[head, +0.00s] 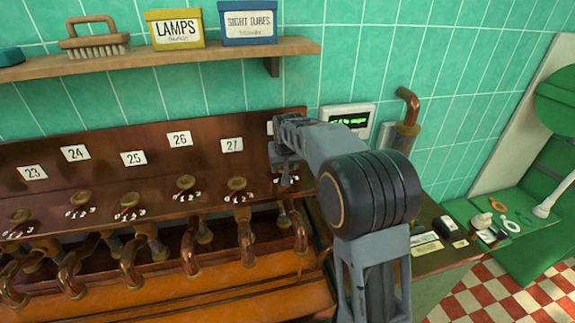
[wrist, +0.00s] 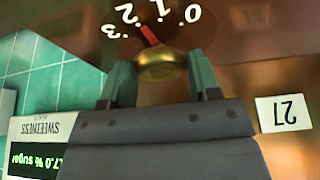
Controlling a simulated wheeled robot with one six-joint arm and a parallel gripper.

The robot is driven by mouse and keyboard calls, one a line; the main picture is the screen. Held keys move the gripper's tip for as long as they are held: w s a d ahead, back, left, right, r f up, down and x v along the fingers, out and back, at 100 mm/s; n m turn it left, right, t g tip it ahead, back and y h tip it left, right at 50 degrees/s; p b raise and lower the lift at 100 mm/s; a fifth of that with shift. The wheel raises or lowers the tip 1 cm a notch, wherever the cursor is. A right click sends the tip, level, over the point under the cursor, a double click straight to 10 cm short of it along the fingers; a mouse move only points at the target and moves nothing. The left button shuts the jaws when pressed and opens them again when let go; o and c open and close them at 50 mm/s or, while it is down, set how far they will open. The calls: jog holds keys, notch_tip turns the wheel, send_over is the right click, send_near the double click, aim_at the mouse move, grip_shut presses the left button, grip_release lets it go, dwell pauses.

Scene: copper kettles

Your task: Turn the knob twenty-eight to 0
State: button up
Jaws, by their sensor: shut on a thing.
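Knob twenty-eight is a round brass knob (wrist: 160,64) with a red pointer. In the wrist view, which is upside down, the pointer is directed close to the 2 on the white scale 0 to 3. My gripper (wrist: 161,80) has one finger on each side of the knob and is shut on it. In the head view my gripper (head: 286,172) is at the right end of the brown panel (head: 205,165), and it mostly hides the knob. The number card above is mostly hidden by the arm.
Knob 27 (head: 237,184) stands close on the left, with a row of similar knobs beyond it. Copper spouts (head: 300,232) curve out below the panel. A sweetness display (head: 348,118) is on the right wall. A shelf (head: 150,58) with boxes hangs above.

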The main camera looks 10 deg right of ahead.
jog(key=m, duration=0.1)
jog(key=m+h+b, duration=0.1)
jog(key=m, duration=0.1)
jog(key=m+h, duration=0.1)
jog(key=m, duration=0.1)
jog(key=shift+w+a+b, duration=0.1)
jog(key=shift+a+b, duration=0.15)
jog(key=shift+b, duration=0.05)
jog(key=m+g, duration=0.1)
jog(key=m, duration=0.1)
jog(key=m+h, duration=0.1)
jog(key=m, duration=0.2)
jog(key=shift+w+a+m+g+h, duration=0.1)
jog(key=shift+m+g+h, duration=0.2)
jog(key=shift+g, duration=0.1)
jog(key=shift+r, duration=0.1)
jog(key=o, duration=0.9)
jog(key=shift+b, duration=0.3)
jog(key=v, duration=1.3)
jog(key=shift+a+r, duration=0.15)
jog(key=shift+r, duration=0.15)
